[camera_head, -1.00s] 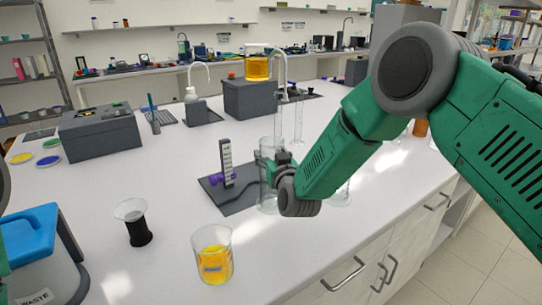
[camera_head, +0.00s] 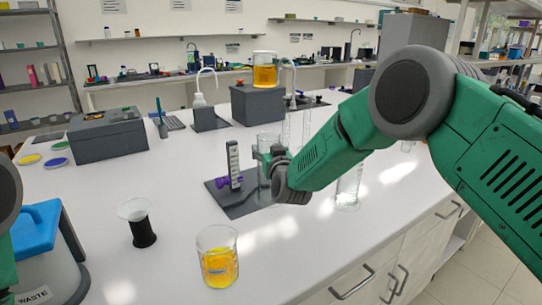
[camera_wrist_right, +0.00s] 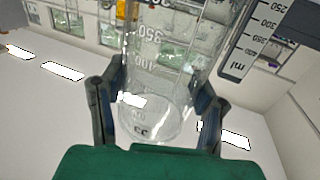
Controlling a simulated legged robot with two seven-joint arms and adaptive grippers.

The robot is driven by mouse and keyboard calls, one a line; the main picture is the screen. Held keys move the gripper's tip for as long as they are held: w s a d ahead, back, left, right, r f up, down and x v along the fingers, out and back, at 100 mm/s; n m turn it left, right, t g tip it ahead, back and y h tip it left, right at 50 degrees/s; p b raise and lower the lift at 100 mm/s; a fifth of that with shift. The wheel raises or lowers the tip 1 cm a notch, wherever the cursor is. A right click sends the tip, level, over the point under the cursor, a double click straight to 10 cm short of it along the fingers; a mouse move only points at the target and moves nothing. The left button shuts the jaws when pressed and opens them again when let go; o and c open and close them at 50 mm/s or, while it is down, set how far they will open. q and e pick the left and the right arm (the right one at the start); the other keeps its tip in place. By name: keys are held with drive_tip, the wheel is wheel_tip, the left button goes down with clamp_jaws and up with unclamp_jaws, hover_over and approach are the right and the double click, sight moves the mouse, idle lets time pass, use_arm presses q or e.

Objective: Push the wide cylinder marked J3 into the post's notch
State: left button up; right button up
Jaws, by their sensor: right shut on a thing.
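The wide clear cylinder (camera_head: 265,142) stands upright at the right part of the dark base plate (camera_head: 240,205), just right of the post. In the right wrist view the cylinder (camera_wrist_right: 160,60) shows graduations, and a small mark near its base is hard to read. My right gripper (camera_head: 268,160) is shut around it, one finger on each side (camera_wrist_right: 158,112). The post (camera_head: 233,160) carries a white scale, also seen in the right wrist view (camera_wrist_right: 250,38), and a purple clamp (camera_head: 230,182) low down. A gap remains visible between cylinder and post. The notch cannot be made out. My left gripper is out of view.
Slim cylinders (camera_head: 306,128) stand behind my right gripper, and a clear glass vessel (camera_head: 348,187) stands right of it. A beaker of yellow liquid (camera_head: 218,262) and a black-bodied funnel holder (camera_head: 141,228) are in front. A waste container (camera_head: 45,255) is at left.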

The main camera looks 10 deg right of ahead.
drive_tip(key=shift+w+a+f, duration=0.1)
drive_tip(key=shift+w+f, duration=0.05)
drive_tip(key=shift+w, duration=0.15)
idle(0.4)
drive_tip(key=shift+w+a+b, duration=0.15)
drive_tip(key=shift+w+b, duration=0.3)
drive_tip(key=shift+b, duration=0.05)
